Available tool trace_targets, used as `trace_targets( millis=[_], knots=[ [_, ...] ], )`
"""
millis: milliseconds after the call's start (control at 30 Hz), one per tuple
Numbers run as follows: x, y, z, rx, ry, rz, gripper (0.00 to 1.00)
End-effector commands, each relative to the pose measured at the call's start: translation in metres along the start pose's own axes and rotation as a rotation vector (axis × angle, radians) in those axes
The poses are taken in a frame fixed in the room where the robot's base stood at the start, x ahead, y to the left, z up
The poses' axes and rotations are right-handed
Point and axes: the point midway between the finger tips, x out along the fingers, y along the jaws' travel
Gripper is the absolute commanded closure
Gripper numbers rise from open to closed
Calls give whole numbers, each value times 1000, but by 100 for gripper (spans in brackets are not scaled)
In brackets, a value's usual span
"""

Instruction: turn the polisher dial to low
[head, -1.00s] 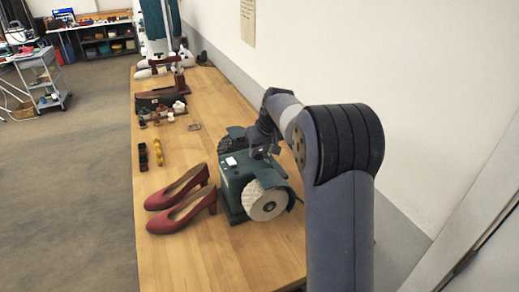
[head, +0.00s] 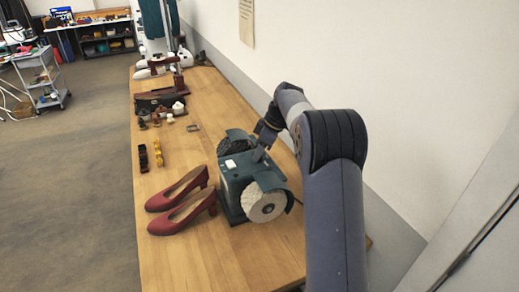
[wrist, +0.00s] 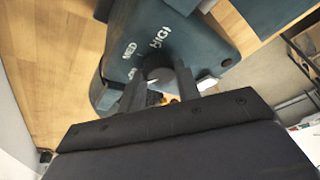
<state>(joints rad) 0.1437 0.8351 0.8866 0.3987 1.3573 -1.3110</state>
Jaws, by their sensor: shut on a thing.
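The polisher (head: 234,196) is a dark green bench machine with a white buffing wheel (head: 266,206) at its near end and a dark brush wheel at its far end. Its dial (wrist: 158,74) is a dark round knob in the wrist view, on the face with white MED and HIGH lettering. The LOW mark is not readable. My gripper (wrist: 161,88) is shut on the dial, with one finger on each side. In the head view my gripper (head: 260,154) reaches the polisher's top right side and hides the dial. The dial's exact setting is hard to tell.
A pair of red heeled shoes (head: 181,202) stands just left of the polisher on the wooden bench (head: 190,262). Brushes and small items (head: 160,114) lie farther back. The wall (head: 400,70) runs close along the right side. The near bench top is clear.

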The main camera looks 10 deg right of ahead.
Motion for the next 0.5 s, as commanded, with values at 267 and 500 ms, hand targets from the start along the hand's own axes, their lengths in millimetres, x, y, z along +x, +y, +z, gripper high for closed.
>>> trace_targets(
  millis=[267,500],
  knots=[
    [0,1,0,-70,-4,-30,91],
    [0,1,0,-84,-5,-34,91]
  ],
)
